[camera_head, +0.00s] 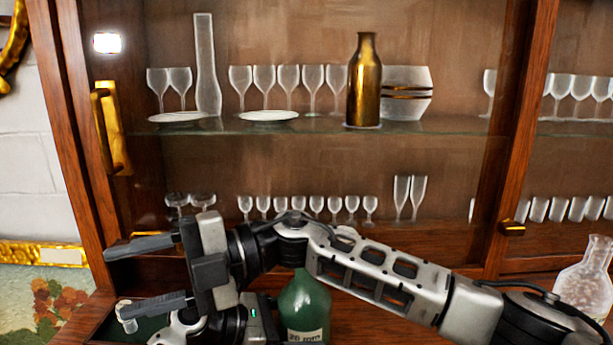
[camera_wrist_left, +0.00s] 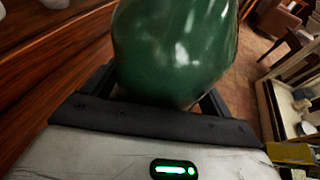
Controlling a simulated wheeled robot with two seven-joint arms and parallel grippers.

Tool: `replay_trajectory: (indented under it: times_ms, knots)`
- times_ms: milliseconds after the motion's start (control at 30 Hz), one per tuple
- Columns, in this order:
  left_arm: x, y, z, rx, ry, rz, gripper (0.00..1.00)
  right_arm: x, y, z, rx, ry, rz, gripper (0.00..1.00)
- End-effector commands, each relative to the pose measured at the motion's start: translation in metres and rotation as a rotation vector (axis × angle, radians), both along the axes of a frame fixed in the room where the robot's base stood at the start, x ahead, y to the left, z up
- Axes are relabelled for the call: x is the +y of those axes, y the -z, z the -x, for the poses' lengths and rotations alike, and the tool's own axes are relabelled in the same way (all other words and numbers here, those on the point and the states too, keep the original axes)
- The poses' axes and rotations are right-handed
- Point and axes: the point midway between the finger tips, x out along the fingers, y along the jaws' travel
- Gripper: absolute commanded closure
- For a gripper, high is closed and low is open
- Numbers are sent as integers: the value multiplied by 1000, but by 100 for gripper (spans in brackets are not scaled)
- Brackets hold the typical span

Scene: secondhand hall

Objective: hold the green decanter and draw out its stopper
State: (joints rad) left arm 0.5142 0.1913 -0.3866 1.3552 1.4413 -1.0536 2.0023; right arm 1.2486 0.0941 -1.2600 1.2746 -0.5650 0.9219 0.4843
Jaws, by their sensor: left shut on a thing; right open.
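The green decanter (camera_head: 305,308) shows at the bottom of the head view, with a pale label low on it. Its neck and top are hidden behind my right arm, so I cannot see a stopper in it. My left gripper (camera_wrist_left: 160,95) is shut on the decanter, whose green body (camera_wrist_left: 175,45) fills the upper middle of the left wrist view. My right gripper (camera_head: 117,281) is open, left of the decanter, its fingers pointing left. A small clear glass piece (camera_head: 128,318) is by its lower fingertip; I cannot tell whether it is the stopper.
A wooden cabinet holds a glass shelf (camera_head: 320,126) with stemmed glasses, a brown bottle (camera_head: 364,85) and a tall clear vase (camera_head: 206,65). More glasses (camera_head: 315,206) stand on the level below. A clear decanter (camera_head: 585,280) stands at the right edge.

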Motion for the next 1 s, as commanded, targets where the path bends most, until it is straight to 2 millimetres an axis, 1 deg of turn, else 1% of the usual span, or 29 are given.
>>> replay_trajectory:
  times_ms: [33,67,167,267,300,367,400,500,600,700,800,867,1000]
  knots:
    - [0,0,0,0,-1,0,38,-5,0,-7,-124,-39,100,46]
    - [0,0,0,1,-1,0,38,-9,2,-11,-187,-61,165,46]
    - [0,0,0,1,-1,0,38,-32,4,-34,-382,-109,403,46]
    - [0,0,0,0,-1,1,38,-68,-6,-64,-546,-116,670,46]
    - [0,0,0,0,-1,1,38,-84,-16,-77,-598,-105,779,46]
    - [0,0,0,0,-1,1,38,-109,-31,-93,-657,-80,927,46]
    - [0,0,0,0,-1,1,38,-123,-42,-101,-683,-61,1010,46]
    - [0,0,0,0,-1,1,38,-153,-68,-114,-725,-8,1177,46]
    - [0,0,0,-1,-1,1,38,-174,-88,-121,-743,37,1287,46]
    - [0,0,0,-1,-1,1,38,-185,-100,-124,-748,65,1347,46]
    - [0,0,0,-1,-1,1,38,-190,-101,-125,-748,75,1374,46]
    - [0,0,0,-1,-1,1,38,-191,-97,-125,-748,77,1378,46]
    - [0,0,0,-1,-1,1,38,-191,-76,-128,-748,73,1376,46]
